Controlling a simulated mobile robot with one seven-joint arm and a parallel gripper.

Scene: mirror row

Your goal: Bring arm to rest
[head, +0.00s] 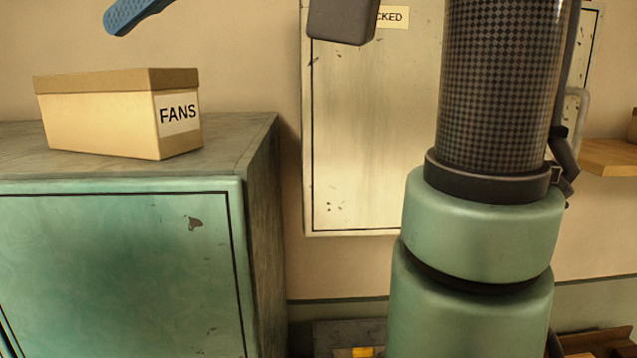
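My arm (497,85) rises at the right of the head view, with a dark checkered tube above rounded green joints. A blue, textured, rounded piece (135,12) enters from the top edge at the left, above a cardboard box. It may be a finger of my gripper, but the rest of it is out of frame. A dark grey block (342,22) hangs from the top edge near the middle. I cannot tell if it is part of my arm. No pair of fingertips shows, so the gripper's opening and any hold are hidden.
A lidded box marked FANS (105,115) stands on a worn green cabinet (120,270) at the left. A pale wall cabinet (375,130) with a partly hidden label is behind my arm. A wooden shelf (608,157) juts in at the right. Bare wall lies between the cabinets.

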